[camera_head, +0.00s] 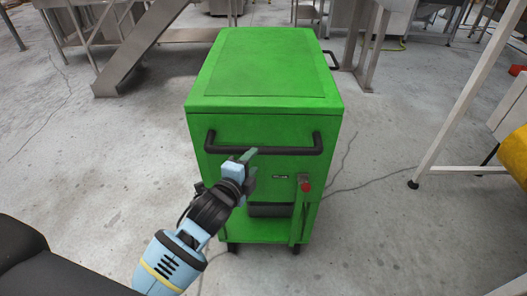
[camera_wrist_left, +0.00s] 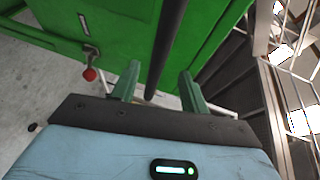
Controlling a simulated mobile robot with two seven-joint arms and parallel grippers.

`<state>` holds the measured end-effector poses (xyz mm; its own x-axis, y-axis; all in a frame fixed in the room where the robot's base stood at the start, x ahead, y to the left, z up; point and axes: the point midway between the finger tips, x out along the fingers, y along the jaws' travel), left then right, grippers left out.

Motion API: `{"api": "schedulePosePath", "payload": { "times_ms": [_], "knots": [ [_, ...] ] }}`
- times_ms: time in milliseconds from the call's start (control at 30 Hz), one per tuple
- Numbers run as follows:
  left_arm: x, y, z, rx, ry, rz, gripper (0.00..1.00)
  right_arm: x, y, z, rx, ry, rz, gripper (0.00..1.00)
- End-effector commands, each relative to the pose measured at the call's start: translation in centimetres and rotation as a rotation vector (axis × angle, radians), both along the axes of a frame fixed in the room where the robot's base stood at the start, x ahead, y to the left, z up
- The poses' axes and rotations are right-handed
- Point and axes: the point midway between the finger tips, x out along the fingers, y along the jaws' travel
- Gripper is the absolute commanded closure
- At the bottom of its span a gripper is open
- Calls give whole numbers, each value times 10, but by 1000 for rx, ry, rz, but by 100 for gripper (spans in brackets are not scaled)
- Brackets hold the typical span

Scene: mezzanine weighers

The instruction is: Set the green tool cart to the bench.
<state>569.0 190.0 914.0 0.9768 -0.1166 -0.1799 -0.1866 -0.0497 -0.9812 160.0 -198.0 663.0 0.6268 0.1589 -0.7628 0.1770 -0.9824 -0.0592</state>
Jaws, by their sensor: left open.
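The green tool cart (camera_head: 265,75) stands upright on the concrete floor in front of me, with a flat lid and castors. A black bar handle (camera_head: 290,150) runs across its near face. My left gripper (camera_head: 247,156) is at the left part of this handle, just below the bar in the head view. In the left wrist view the open fingers (camera_wrist_left: 160,85) point at the cart's green face (camera_wrist_left: 120,30), and the dark handle bar (camera_wrist_left: 167,45) runs between them. Whether a finger touches the bar cannot be told. My right gripper is not in view.
A red-knobbed lever (camera_head: 305,184) sits on the cart's near face. A metal stair frame (camera_head: 140,45) stands at the back left. A white table frame (camera_head: 460,120) and a yellow object (camera_head: 514,155) are at the right. Bare floor (camera_head: 90,160) lies left of the cart.

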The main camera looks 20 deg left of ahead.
Motion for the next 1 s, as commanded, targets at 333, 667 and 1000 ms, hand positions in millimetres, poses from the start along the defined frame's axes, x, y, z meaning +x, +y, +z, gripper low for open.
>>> {"api": "schedulePosePath", "payload": {
  "times_ms": [333,667,1000],
  "knots": [
    [36,-5,-7,-5,1,1,55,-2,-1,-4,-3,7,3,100],
    [70,-9,-13,-6,1,0,55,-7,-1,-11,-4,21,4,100],
    [75,-9,-14,-4,0,0,55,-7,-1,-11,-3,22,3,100]
  ]
}}
